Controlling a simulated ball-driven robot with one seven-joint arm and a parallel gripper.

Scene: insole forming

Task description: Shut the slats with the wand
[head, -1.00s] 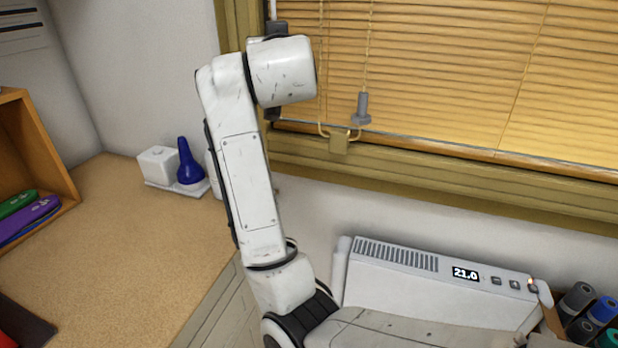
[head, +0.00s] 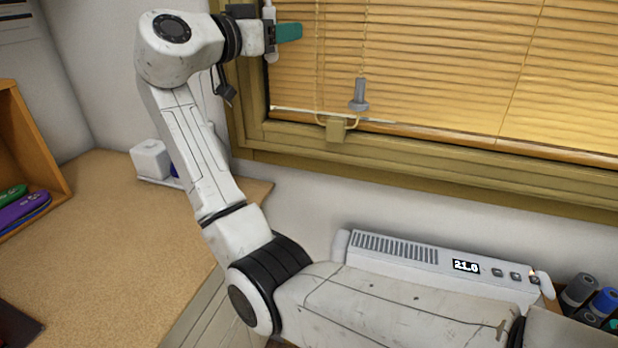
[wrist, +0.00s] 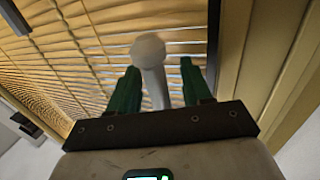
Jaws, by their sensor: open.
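The window blind (head: 420,70) has tan slats; in the wrist view the slats (wrist: 90,45) show thin bright gaps between them. The pale wand (head: 269,14) hangs at the blind's left edge, partly hidden by my gripper. In the wrist view the wand (wrist: 153,78) has a rounded end and lies between my green fingers. My gripper (wrist: 160,72) is open, with space visible between the wand and each finger. In the head view my gripper (head: 284,33) is at the wand's lower part; one green finger shows in front of the slats.
A pull cord with a grey tassel (head: 359,95) hangs right of the wand, near a cord cleat (head: 336,130) on the window frame. A white heater (head: 400,262) stands below the window. A tan desk (head: 110,230) with a white box (head: 150,158) is at left.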

